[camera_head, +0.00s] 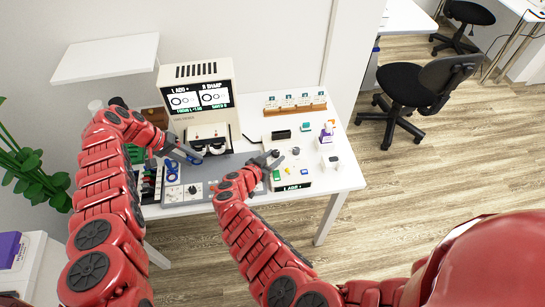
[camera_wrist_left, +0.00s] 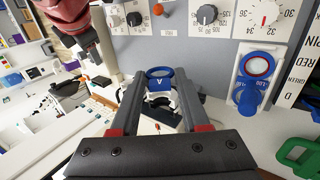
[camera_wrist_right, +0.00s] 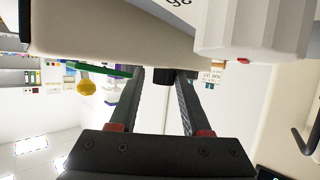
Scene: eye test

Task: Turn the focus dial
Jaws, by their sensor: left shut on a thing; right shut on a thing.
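My left gripper (camera_head: 208,157) is shut on a blue ring-topped piece marked A (camera_wrist_left: 160,84), between its fingers in the left wrist view. My right gripper (camera_head: 273,159) is at the right-hand device. In the right wrist view it is shut on a small dark knob-like part (camera_wrist_right: 163,77), mostly hidden by the fingers and a pale body. A grey panel (camera_head: 230,173) carries several dials, among them a dark one (camera_wrist_left: 207,15) and a white one with a red pointer (camera_wrist_left: 264,14). No focus label is readable on any dial.
A beige machine with a screen (camera_head: 200,97) stands at the back. A second blue ring piece (camera_wrist_left: 255,80) sits on a panel. A wooden rack (camera_head: 295,107) stands at the back right.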

